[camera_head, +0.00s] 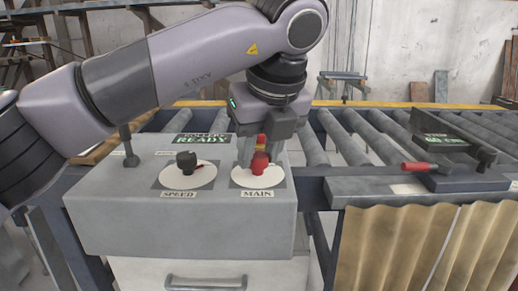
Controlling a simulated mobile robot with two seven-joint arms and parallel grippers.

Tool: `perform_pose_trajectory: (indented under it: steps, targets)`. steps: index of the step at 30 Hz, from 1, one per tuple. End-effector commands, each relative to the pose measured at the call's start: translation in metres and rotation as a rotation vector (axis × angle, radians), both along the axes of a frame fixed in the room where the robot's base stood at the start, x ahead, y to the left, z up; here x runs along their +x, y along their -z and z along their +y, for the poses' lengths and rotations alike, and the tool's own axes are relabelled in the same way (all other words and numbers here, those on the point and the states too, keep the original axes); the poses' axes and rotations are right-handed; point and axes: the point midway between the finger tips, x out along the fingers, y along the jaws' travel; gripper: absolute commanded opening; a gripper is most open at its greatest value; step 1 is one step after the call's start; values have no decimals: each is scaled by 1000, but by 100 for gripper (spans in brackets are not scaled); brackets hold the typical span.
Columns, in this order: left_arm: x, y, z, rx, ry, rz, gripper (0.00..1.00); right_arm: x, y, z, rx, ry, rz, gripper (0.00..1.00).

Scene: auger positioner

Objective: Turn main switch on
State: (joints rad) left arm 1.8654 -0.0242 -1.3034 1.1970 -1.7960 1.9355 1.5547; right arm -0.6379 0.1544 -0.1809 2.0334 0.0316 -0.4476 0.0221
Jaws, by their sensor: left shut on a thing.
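The main switch (261,164) is a red knob on a white round dial, with the label MAIN below it, on the right of the grey control box (180,228). My left gripper (258,155) comes down over it from above and is shut on the red knob. The gripper's fingers hide part of the knob and dial, so I cannot tell the exact angle of the switch. A small screen (201,139) at the back of the box reads READY in green. My right gripper is not in view.
A black speed knob (186,162) sits left of the main switch. A dark lever (129,146) stands at the box's left rear. The roller conveyor (345,140) runs behind. A red-handled stop (420,167) lies to the right. My left arm spans the upper left.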

Motion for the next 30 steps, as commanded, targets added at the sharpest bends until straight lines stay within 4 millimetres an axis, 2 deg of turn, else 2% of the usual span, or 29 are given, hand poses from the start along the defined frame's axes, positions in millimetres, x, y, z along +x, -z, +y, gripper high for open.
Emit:
perform_pose_trajectory:
  steps: [10, 11, 12, 23, 30]
  targets:
    - [1, -2, 0, -2, -4, -4, 5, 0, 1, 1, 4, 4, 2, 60]
    - [1, -2, 0, -2, -4, -4, 45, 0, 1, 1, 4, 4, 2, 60]
    - [0, -2, 0, -2, -3, -4, 58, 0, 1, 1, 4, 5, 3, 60]
    - [-1, -5, -1, -1, -1, -3, 59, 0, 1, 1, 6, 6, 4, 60]
    - [-14, -40, -7, -2, -3, -5, 59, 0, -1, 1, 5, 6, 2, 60]
